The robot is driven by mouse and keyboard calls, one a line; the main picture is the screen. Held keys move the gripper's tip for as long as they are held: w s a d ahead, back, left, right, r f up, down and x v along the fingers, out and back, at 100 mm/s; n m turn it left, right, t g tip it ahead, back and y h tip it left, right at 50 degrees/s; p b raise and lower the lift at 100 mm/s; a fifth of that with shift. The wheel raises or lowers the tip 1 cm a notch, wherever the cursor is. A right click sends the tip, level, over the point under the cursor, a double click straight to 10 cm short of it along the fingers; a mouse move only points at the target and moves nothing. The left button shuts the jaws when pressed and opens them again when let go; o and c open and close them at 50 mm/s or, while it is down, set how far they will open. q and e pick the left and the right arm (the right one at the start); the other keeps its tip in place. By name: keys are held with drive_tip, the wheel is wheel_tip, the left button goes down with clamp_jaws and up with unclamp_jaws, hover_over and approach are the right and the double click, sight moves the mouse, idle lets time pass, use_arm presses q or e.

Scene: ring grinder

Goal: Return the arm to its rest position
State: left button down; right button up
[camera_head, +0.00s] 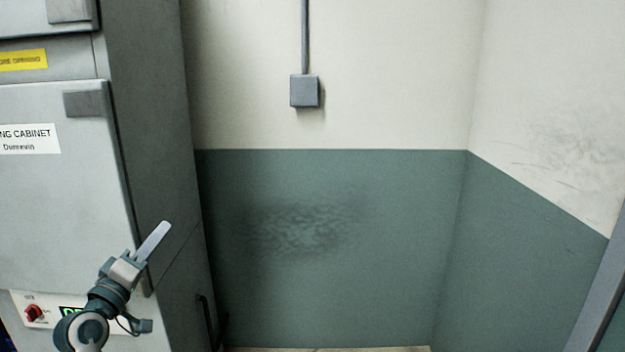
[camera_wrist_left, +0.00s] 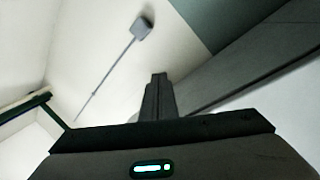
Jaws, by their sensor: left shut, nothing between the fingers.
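My left gripper (camera_head: 152,241) shows at the lower left of the head view, in front of the grey cabinet, with its fingers pointing up and to the right. Its fingers are together and hold nothing. In the left wrist view the shut fingers (camera_wrist_left: 157,98) stand up in the middle, with wall and ceiling behind them. My right gripper is in neither view.
A grey cabinet (camera_head: 60,200) with a red knob (camera_head: 34,313) on its lower panel fills the left side. A grey wall box (camera_head: 304,91) with a conduit hangs on the back wall. The space before the green-and-cream walls looks clear.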

use_arm(q)
drive_tip(key=s+d+f+m+g, duration=0.2)
drive_tip(key=s+d+f+g, duration=0.15)
drive_tip(key=s+f, duration=0.45)
drive_tip(key=s+d+f+m+g+y, duration=0.1)
drive_tip(key=s+d+f+m+g, duration=0.2)
drive_tip(key=f, duration=1)
drive_tip(key=s+d+f+m+g, duration=0.25)
drive_tip(key=s+d+f, duration=0.35)
drive_tip(key=f, duration=0.4)
drive_tip(key=s+f+m+g+y, duration=0.15)
drive_tip(key=s+f+g, duration=0.35)
drive_tip(key=s, duration=0.9)
drive_tip(key=s+f+m+g+y, duration=0.1)
drive_tip(key=s+f+g+y, duration=0.15)
drive_tip(key=s+f, duration=0.85)
wheel_tip(320, 180, down, 21)
drive_tip(key=s+d+h, duration=0.1)
drive_tip(key=d, duration=0.1)
drive_tip(key=s+f, duration=0.5)
drive_tip(key=f, duration=0.3)
drive_tip(key=s+f, duration=0.5)
drive_tip(key=f, duration=0.3)
drive_tip(key=shift+s+a+f+m+h, duration=0.15)
drive_tip(key=shift+a+f+m+h, duration=0.05)
drive_tip(key=shift+m+h, duration=0.1)
